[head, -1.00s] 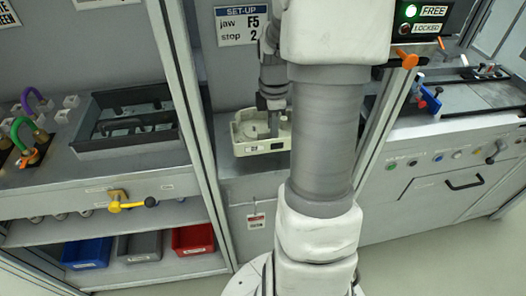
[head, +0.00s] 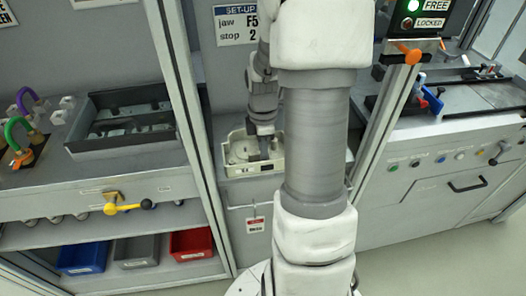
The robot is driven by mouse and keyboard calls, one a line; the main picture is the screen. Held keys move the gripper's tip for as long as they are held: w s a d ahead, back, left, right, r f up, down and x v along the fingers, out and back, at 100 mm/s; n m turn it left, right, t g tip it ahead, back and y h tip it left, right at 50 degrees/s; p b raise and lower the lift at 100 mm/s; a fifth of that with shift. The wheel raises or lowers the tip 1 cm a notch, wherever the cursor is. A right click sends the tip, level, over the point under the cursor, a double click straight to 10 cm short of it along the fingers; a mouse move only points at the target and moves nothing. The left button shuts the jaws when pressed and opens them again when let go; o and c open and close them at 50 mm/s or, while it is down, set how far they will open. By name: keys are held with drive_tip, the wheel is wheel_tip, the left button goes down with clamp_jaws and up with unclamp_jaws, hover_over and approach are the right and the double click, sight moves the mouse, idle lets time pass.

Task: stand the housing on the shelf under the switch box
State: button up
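The housing (head: 236,170) is a cream, open-topped box with a round form inside. It is in the bay behind my arm, and the arm hides its right part. My gripper (head: 265,155) reaches down into the housing near its middle, and its fingers appear shut on a part of it. The fingertips are small and partly hidden. Whether the housing touches the surface below is unclear. The switch box (head: 422,14) is at the upper right, with a lit green FREE lamp and a LOCKED lamp.
Frame posts (head: 182,100) stand left and right of the bay. A dark tray (head: 75,146) is on the left bench, above a yellow-handled valve (head: 112,206) and blue, grey and red bins. On the right is a bench with a clamp (head: 428,100).

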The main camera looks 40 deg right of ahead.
drive_tip(key=o, duration=0.3)
drive_tip(key=shift+o, duration=0.2)
drive_tip(key=shift+r, duration=0.1)
wheel_tip(320, 180, up, 12)
drive_tip(key=p, duration=0.3)
drive_tip(key=shift+r, duration=0.1)
idle(0.3)
